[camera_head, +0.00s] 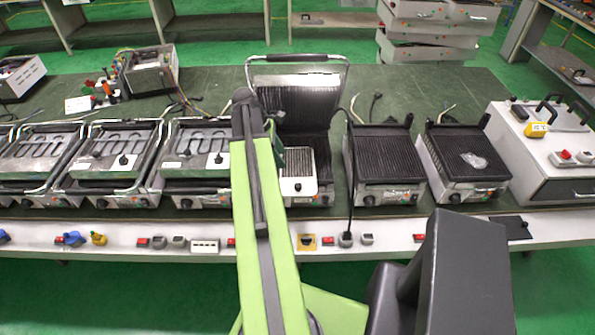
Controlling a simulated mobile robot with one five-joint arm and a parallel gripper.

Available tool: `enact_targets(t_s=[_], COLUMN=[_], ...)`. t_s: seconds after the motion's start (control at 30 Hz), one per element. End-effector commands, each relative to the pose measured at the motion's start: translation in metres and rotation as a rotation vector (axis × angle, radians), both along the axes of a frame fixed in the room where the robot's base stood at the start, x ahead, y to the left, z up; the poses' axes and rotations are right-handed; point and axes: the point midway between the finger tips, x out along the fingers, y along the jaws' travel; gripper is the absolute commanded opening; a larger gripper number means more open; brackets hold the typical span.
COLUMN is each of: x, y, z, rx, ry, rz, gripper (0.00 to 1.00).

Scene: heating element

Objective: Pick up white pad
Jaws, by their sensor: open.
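I cannot tell for sure which thing is the white pad. A flat white piece (299,187) with a small dark knob lies at the front of the open grill, just right of my green arm. A small white sheet with dark marks (78,104) lies at the back left of the bench. My green arm rises through the middle of the view, and its dark upper joint is in front of the open grill. I cannot make out my gripper's fingers; the arm may hide them. Nothing is seen held.
The open grill (294,82) has its lid raised. Several heating units line the bench to the left, and two ribbed grills (383,155) stand to the right. A white box (553,150) is at the far right. Switches line the front ledge (270,238). The bench's back right is mostly clear.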

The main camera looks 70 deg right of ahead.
Motion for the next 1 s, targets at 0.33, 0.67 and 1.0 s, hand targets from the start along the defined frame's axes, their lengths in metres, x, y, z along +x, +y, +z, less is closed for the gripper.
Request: enact_targets(t_s=[0.33,0.67,1.0], x=[-0.024,-0.041,-0.049], y=[-0.009,-0.016,-0.023], z=[-0.075,-0.111,-0.147], rx=[-0.002,0.0,-0.001], ry=[-0.002,-0.001,-0.001], rz=[-0.002,-0.002,-0.003], gripper=[0.51,0.51,0.51])
